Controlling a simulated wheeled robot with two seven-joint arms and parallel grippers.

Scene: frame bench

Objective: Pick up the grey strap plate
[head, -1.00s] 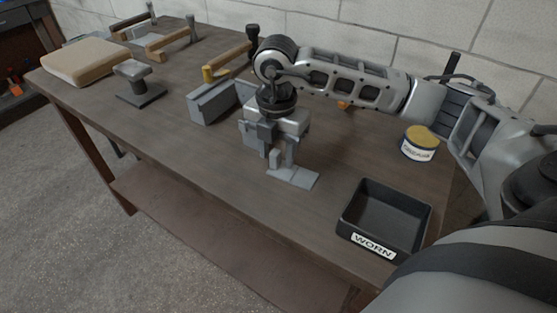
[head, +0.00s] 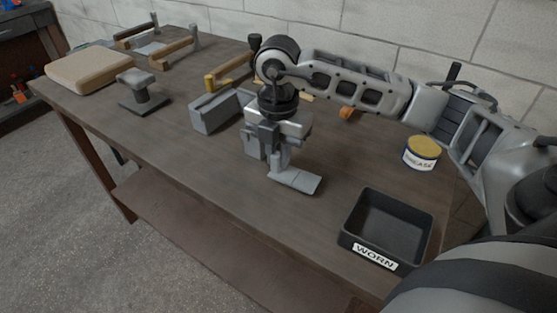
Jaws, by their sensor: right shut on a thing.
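The grey strap plate (head: 297,181) is a flat grey piece near the middle of the bench, left of the black tray. My right gripper (head: 277,165) points down over its left end and is shut on it. The plate's right end sticks out past the fingers. It looks slightly tilted, and I cannot tell how far it is off the bench top. The gripped end is hidden by the fingers. My left gripper does not show.
A black tray (head: 352,236) labelled WORN stands at the front right. A grease tin (head: 421,153) is behind it. A grey vise-like block (head: 214,112), a small anvil-like stand (head: 141,96), wooden-handled tools (head: 175,49) and a tan pad (head: 90,70) lie left. The front middle of the bench (head: 215,165) is clear.

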